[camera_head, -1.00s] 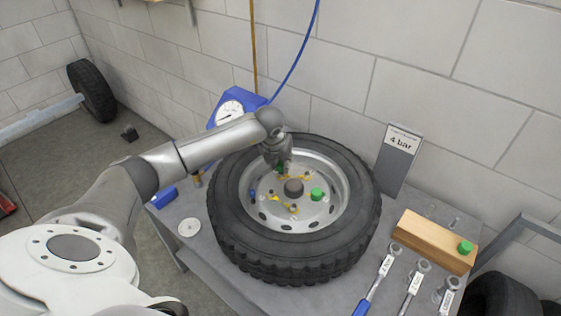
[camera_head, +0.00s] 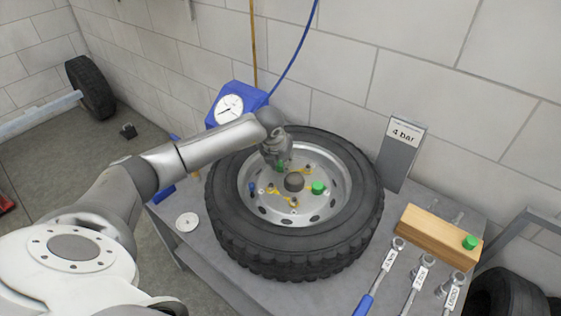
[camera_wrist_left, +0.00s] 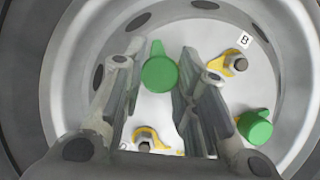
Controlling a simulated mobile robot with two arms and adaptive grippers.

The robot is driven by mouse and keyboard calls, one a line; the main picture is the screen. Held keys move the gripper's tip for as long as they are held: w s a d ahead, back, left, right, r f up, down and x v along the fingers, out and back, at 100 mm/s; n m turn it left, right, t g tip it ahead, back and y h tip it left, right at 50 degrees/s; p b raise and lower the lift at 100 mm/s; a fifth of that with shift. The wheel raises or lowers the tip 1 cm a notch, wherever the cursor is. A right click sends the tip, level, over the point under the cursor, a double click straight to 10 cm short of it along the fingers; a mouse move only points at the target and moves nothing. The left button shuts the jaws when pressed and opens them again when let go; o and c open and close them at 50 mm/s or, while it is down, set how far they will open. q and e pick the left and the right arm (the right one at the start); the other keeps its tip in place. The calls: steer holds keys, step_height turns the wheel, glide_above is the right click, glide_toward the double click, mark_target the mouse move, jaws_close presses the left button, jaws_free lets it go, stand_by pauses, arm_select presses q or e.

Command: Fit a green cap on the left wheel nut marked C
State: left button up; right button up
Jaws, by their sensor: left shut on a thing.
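My left gripper (camera_head: 278,163) is over the far-left part of the wheel's rim (camera_head: 333,170). It is shut on a green cap (camera_wrist_left: 159,75), which shows between the two fingers in the left wrist view. Whatever lies under this cap is hidden. A second green cap (camera_head: 318,188) sits to the right of the hub (camera_head: 294,182); it also shows in the left wrist view (camera_wrist_left: 254,127). A nut with a yellow pointer (camera_wrist_left: 237,63) stands beside a label B (camera_wrist_left: 244,40). Another such nut (camera_wrist_left: 146,141) is nearer the gripper palm. I cannot read a mark C. My right gripper is out of view.
A wooden block (camera_head: 432,234) holds another green cap (camera_head: 470,242). Several labelled wrenches (camera_head: 383,266) lie at the right. A "4 bar" sign (camera_head: 403,150) stands behind the tyre (camera_head: 235,232). A blue gauge (camera_head: 229,107) is at the back left. A blue piece (camera_head: 252,188) is on the rim.

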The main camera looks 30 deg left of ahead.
arm_select(q)
steer(key=o, duration=0.8)
steer(key=shift+c, duration=0.2)
steer(key=shift+o, duration=0.3)
steer(key=shift+d, duration=0.2)
